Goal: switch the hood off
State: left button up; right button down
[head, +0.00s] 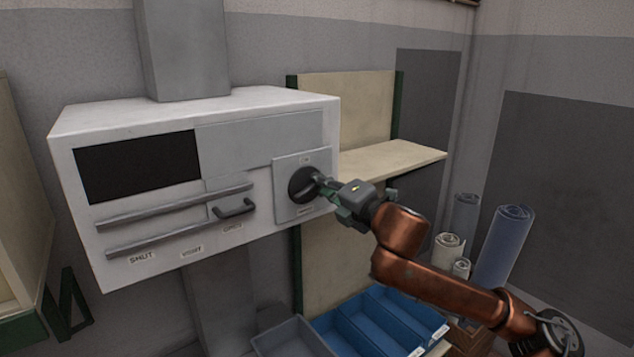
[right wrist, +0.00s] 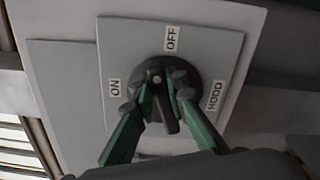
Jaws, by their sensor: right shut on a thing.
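The hood is a white box (head: 180,215) on the wall with a grey duct above it. Its round dark knob (head: 302,184) sits on a light square plate (head: 287,207) at the right of its front. In the right wrist view the knob (right wrist: 186,74) has labels ON to the left, OFF above and HOOD to the right. A pale dot shows on the knob's grip bar; I cannot tell for sure which label the bar points at. My right gripper (head: 322,186) is shut on the knob, its green fingers (right wrist: 160,100) either side of the bar. My left gripper is out of view.
A beige shelf (head: 395,158) stands right of the hood, behind my right arm. Blue bins (head: 372,325) and a grey bin (head: 290,340) lie below. Rolled sheets (head: 503,245) stand at the right. Two bar handles and a lever (head: 234,208) are on the hood's front.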

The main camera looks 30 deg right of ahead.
jog(key=shift+d+f+m, duration=0.1)
jog(key=shift+f+m, duration=0.15)
jog(key=shift+m, duration=0.8)
jog(key=shift+f+m, duration=0.2)
jog(key=shift+m, duration=0.85)
jog(key=c, duration=1.9)
grip_release()
jog(key=s+d, duration=0.1)
jog(key=s, duration=1.1)
